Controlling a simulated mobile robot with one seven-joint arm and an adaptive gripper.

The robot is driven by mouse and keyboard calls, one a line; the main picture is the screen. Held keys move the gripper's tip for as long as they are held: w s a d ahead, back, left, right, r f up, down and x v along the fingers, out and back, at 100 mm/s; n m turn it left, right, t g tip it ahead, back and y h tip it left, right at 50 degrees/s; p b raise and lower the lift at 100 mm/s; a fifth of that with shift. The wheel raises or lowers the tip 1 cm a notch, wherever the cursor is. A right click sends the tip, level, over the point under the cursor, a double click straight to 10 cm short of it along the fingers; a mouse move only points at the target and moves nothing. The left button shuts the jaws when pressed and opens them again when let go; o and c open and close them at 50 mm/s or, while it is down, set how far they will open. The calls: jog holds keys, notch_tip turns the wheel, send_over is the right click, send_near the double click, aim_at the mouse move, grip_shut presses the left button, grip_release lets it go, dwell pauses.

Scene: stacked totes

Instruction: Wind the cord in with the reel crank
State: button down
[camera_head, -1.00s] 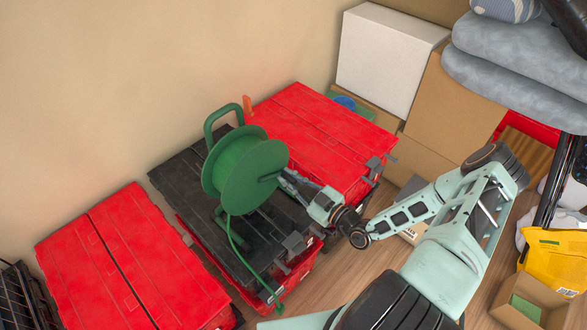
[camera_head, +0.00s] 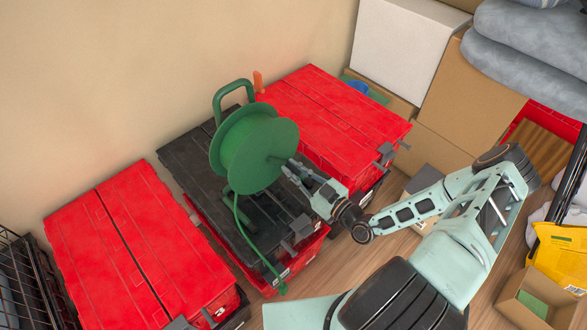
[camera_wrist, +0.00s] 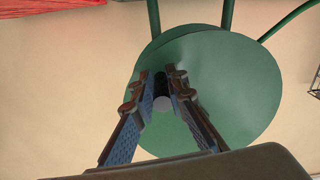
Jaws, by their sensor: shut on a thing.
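The green cord reel (camera_head: 240,150) stands on a black-lidded tote (camera_head: 190,160), with its frame handle (camera_head: 232,86) at the top. The green cord (camera_head: 247,232) runs from the reel down over the lid to the tote's front edge, where its green end (camera_head: 282,289) hangs. My gripper (camera_head: 291,168) is at the disc's right face. The crank's arm is mostly hidden behind the fingers.
Red-lidded totes stand to the left (camera_head: 105,235) and right (camera_head: 330,105) of the black lid. A white box (camera_head: 405,50) and cardboard boxes (camera_head: 470,100) are stacked behind at right. A wire basket (camera_head: 30,280) is at the left edge. A wall rises close behind the reel.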

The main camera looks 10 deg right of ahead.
jog(key=shift+a+r, duration=0.15)
jog(key=shift+r, duration=0.1)
jog(key=c, duration=2.1)
grip_release()
jog(key=shift+o, duration=1)
jog(key=shift+f, duration=0.1)
jog(key=v, duration=1.2)
